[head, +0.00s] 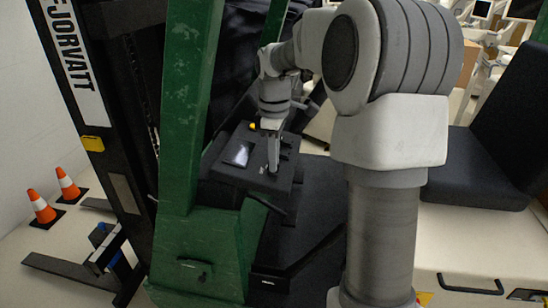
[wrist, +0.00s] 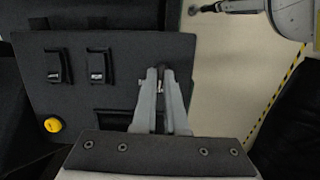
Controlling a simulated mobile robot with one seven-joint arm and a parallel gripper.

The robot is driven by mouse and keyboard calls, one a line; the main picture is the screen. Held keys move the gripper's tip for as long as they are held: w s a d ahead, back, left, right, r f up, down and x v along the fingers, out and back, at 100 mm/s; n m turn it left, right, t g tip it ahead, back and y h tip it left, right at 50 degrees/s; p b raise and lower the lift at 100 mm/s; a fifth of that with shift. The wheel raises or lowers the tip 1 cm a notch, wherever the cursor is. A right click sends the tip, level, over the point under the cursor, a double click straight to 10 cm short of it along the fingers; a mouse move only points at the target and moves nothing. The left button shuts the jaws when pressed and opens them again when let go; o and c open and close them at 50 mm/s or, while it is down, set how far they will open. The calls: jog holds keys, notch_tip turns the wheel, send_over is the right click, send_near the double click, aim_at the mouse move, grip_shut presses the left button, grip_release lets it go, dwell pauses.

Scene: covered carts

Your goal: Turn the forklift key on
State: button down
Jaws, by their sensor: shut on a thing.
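My gripper (wrist: 160,82) is at the forklift's dark control panel (wrist: 100,107), its fingers pointing at the panel's right part. The fingers are close together around a small metallic piece, the key (wrist: 160,87), which is mostly hidden between the tips. How far the key is turned cannot be told. In the head view my gripper (head: 272,168) reaches down to the panel (head: 225,173), beside a small lit screen (head: 239,153). The forklift (head: 182,110) has a green frame.
Two black rocker switches (wrist: 60,66) and a yellow knob (wrist: 52,125) sit left of my gripper. A green post (head: 190,90) stands left of my arm. A black seat (head: 480,165) is at the right. Two orange cones (head: 42,207) stand at the far left.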

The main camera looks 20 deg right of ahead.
jog(key=m+p, duration=0.1)
jog(key=m, duration=0.1)
jog(key=m+p, duration=0.2)
jog(key=m, duration=0.1)
jog(key=shift+w+d+r+m+g+y, duration=0.1)
jog(key=shift+r+m+g+y, duration=0.1)
jog(key=shift+m+g+y, duration=0.15)
jog(key=m+y+p, duration=0.1)
jog(key=m+p, duration=0.1)
jog(key=m, duration=0.3)
jog(key=shift+d+f, duration=0.1)
jog(key=shift+f, duration=0.05)
jog(key=shift+m, duration=0.35)
jog(key=c, duration=1)
grip_release()
jog(key=shift+o, duration=0.2)
jog(key=w+d+r, duration=0.1)
jog(key=d+r, duration=0.2)
jog(key=r, duration=1.4)
jog(key=shift+w+d+p, duration=0.15)
jog(key=shift+w+p, duration=0.15)
